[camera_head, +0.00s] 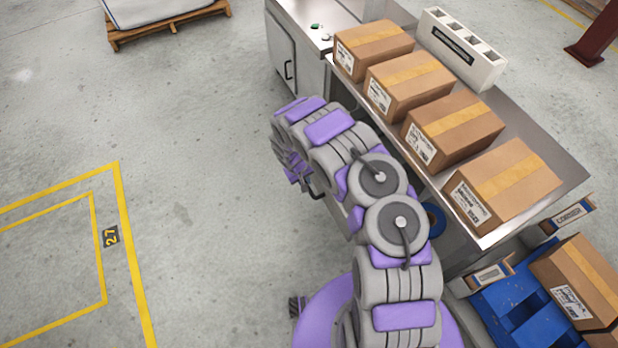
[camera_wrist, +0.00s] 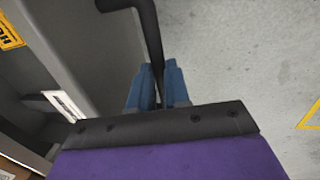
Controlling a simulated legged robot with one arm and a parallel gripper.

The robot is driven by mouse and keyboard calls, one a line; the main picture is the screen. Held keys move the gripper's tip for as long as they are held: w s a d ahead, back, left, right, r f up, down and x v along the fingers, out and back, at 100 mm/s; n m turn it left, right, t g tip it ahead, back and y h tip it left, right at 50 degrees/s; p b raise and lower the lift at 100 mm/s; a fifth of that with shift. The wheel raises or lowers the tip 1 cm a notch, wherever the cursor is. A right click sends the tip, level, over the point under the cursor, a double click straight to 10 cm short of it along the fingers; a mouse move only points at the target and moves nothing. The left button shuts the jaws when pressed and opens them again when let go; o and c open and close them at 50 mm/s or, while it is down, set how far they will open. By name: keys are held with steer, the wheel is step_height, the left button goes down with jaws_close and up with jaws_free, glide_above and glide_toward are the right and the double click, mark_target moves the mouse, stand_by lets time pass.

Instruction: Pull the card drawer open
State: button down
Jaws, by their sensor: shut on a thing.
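My gripper (camera_wrist: 158,88) shows in the wrist view with its two blue fingers closed on a dark bar handle (camera_wrist: 149,35). The handle stands off a grey panel (camera_wrist: 92,45), which looks like the drawer front. I cannot tell how far the drawer is open. In the head view my arm bends down on the near side of the steel bench (camera_head: 545,190), and it hides the fingers and most of the drawer.
Several taped cardboard boxes (camera_head: 455,128) line the bench top, with a white block (camera_head: 460,48) behind. A grey cabinet (camera_head: 290,45) with a dark handle stands at the far end. A blue pallet (camera_head: 497,312) lies at the lower right. Open floor (camera_head: 190,150) is at the left.

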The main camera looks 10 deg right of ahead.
steer(key=shift+w+a+r, duration=0.1)
steer(key=c, duration=1.1)
jaws_free()
steer(key=s+a+r+p, duration=0.1)
steer(key=a+r+p, duration=0.2)
steer(key=r, duration=1.3)
steer(key=shift+a+r+p, duration=0.15)
steer(key=shift+r+p, duration=0.25)
steer(key=shift+p, duration=0.05)
